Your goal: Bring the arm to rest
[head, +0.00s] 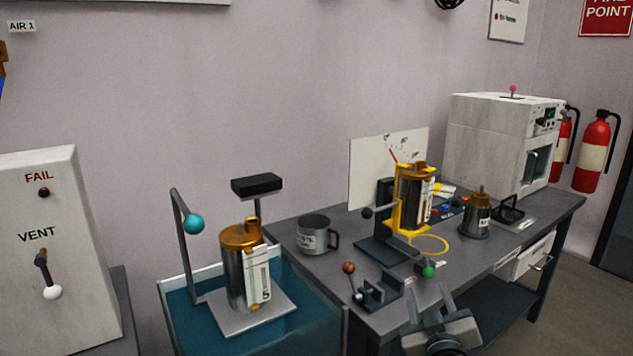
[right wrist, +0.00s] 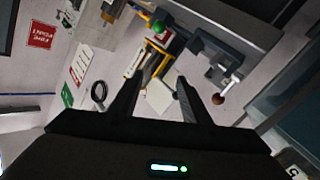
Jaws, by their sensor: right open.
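My right gripper (head: 429,292) is at the lower middle right of the head view, in front of the grey workbench (head: 330,262). Its two fingers point up and away with a gap between them, and nothing is held. In the right wrist view its fingers (right wrist: 159,80) are spread and empty, with the bench items beyond them. A lever with a green knob (head: 429,271) appears just above the fingertips in the head view; I cannot tell the exact distance. My left gripper is not in view.
A yellow stand with a canister (head: 415,197), a grey mug (head: 314,236) and a small lever with a brown knob (head: 348,268) are on the bench. A teal tank (head: 185,325) with another canister (head: 238,265) stands left. A white machine (head: 490,145) is at the back right.

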